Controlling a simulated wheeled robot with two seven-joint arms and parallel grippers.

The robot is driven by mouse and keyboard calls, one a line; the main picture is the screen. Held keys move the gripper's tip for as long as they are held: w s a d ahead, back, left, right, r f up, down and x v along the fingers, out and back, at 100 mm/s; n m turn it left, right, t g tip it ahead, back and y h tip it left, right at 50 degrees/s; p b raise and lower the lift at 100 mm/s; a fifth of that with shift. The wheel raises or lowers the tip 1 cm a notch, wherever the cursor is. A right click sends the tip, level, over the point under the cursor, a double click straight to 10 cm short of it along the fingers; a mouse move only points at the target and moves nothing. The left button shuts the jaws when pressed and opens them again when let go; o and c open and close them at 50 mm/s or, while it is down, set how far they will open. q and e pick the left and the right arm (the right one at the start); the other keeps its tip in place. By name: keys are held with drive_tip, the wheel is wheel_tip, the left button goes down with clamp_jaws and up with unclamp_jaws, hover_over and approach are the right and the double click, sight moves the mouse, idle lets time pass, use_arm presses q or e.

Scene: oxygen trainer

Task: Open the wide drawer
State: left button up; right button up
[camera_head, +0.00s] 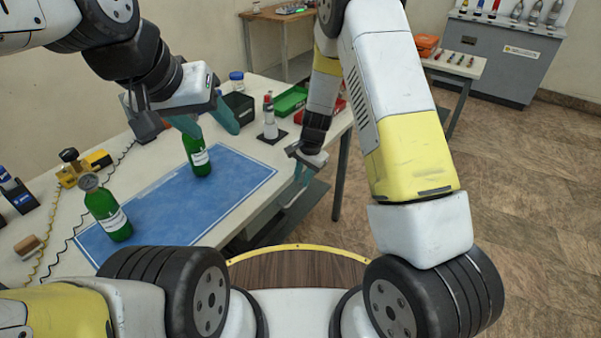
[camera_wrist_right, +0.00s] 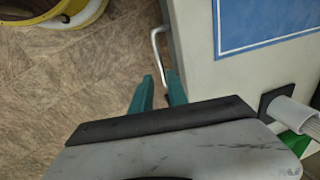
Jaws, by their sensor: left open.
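The white work table (camera_head: 262,95) stands in front of me. A pale bar handle (camera_wrist_right: 155,45) sticks out from its side in the right wrist view; I take it for the wide drawer's handle. The drawer's front is mostly hidden, and I cannot tell how far it stands out. My right gripper (camera_head: 298,186) hangs beside the table's near edge. In the right wrist view its teal fingers (camera_wrist_right: 160,82) are apart, with the handle's near end showing between their tips; contact is unclear. My left gripper (camera_head: 205,122) is open and empty above the table, near a green bottle (camera_head: 197,158).
A second green bottle (camera_head: 108,212) with a gauge stands on the blue mat (camera_head: 165,210). Floor to the right is open.

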sight(298, 195)
drive_tip(key=f, duration=0.4)
drive_tip(key=a+f, duration=0.1)
drive_tip(key=f, duration=0.2)
drive_tip(key=shift+w+f, duration=0.1)
drive_tip(key=shift+w, duration=0.3)
clamp_jaws()
drive_tip(key=shift+a, duration=0.1)
idle(0.9)
